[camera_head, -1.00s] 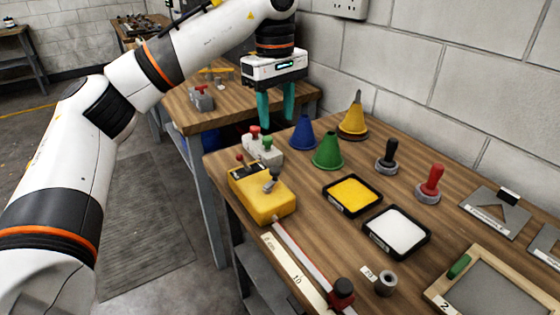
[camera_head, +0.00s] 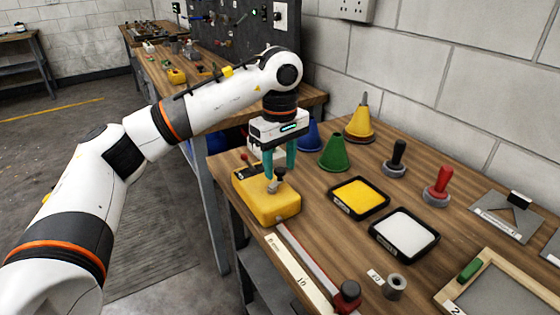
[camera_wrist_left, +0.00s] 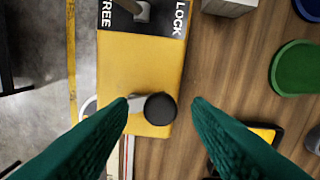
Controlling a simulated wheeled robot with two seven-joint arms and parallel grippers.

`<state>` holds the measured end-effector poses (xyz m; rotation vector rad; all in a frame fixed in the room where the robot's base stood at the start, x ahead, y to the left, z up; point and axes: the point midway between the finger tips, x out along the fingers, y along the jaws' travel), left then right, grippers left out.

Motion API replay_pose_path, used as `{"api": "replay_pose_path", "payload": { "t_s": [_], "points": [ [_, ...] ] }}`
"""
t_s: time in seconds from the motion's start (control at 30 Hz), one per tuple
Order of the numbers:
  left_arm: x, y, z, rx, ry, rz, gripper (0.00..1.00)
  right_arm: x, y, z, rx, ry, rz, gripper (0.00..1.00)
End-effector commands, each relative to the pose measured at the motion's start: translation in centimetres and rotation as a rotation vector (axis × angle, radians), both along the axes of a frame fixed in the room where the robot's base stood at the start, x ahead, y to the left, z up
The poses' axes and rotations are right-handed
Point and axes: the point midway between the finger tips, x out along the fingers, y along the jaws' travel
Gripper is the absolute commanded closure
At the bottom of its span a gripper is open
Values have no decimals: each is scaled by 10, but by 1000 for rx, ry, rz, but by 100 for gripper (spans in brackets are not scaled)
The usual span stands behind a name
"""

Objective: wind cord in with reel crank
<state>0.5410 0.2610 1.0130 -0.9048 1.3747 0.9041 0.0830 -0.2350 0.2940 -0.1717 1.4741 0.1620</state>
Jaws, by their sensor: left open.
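The yellow reel box (camera_head: 268,207) sits at the left edge of the wooden bench. Its crank has a pale arm and a black knob (camera_wrist_left: 160,108), seen from above in the left wrist view. A lever (camera_wrist_left: 141,10) stands on the box's dark plate between the words FREE and LOCK; part of FREE is cut off. My left gripper (camera_head: 280,172) points down over the crank, open, its green fingers on either side of the knob with gaps in the left wrist view. I cannot tell the fingertips' height against the knob. No cord is clearly visible. My right gripper is out of view.
Blue (camera_head: 310,135), green (camera_head: 334,154) and yellow (camera_head: 359,124) cones stand behind. Yellow (camera_head: 359,197) and white (camera_head: 404,234) trays lie right of the reel. A long ruler-like strip (camera_head: 296,274) runs from the box toward the front. A pale block (camera_wrist_left: 229,6) is close by.

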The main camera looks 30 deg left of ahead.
Motion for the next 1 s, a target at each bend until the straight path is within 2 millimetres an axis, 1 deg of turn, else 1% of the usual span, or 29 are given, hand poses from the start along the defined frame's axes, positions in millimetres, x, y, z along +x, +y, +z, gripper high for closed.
{"api": "replay_pose_path", "payload": {
  "t_s": [0.17,0.2,0.43,0.73,0.87,1.0],
  "points": [
    [0,0,0,0,0,0,55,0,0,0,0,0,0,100],
    [0,0,0,0,0,0,62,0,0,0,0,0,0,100],
    [0,0,0,0,0,0,99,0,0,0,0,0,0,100],
    [0,1,0,0,1,32,100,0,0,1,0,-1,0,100],
    [1,3,1,0,1,89,100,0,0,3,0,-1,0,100],
    [1,5,1,0,1,185,100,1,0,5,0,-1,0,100]
  ]
}}
